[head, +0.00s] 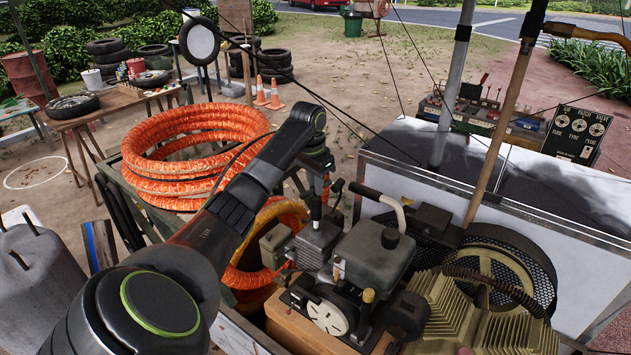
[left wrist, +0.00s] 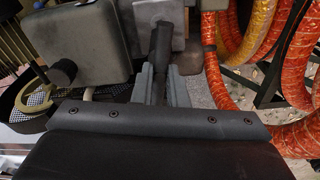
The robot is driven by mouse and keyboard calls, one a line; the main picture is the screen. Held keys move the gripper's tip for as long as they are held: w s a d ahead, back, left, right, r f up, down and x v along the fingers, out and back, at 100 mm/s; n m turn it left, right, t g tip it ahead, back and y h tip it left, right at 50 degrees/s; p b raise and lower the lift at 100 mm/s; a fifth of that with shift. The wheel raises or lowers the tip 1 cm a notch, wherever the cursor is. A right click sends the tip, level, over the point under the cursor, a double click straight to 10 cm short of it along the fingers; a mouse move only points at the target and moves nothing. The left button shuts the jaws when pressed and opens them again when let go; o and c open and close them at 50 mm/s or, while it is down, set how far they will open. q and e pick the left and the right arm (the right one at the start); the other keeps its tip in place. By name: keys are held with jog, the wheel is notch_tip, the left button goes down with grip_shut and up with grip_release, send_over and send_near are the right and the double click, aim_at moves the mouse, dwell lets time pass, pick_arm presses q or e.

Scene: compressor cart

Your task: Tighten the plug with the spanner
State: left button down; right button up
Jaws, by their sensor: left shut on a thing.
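My left gripper (head: 318,186) reaches down over the small engine (head: 372,256) on the cart. The bar runs away from the fingers toward a grey block of the engine. Its far end is hard to make out, so I cannot tell whether it touches the plug. I cannot pick out the plug in either view. My right gripper is not in view.
Orange hose coils (head: 190,150) lie on a stand left of the engine. A finned yellowish compressor block (head: 470,310) and a caged flywheel (head: 500,265) stand to the right. A wooden pole (head: 503,115) and a metal pole (head: 452,80) rise behind. A pale panel (head: 400,165) stands behind the engine.

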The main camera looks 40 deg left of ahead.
aim_at(315, 196)
pick_arm(q)
jog(key=shift+f+b, duration=0.3)
jog(key=shift+f, duration=1.85)
jog(key=shift+r+p, duration=0.1)
jog(key=shift+p, duration=0.25)
jog(key=shift+m, duration=1.4)
jog(key=shift+m, duration=0.3)
jog(key=shift+m+h, duration=0.4)
jog(key=shift+m, duration=0.7)
jog(key=shift+a, duration=0.1)
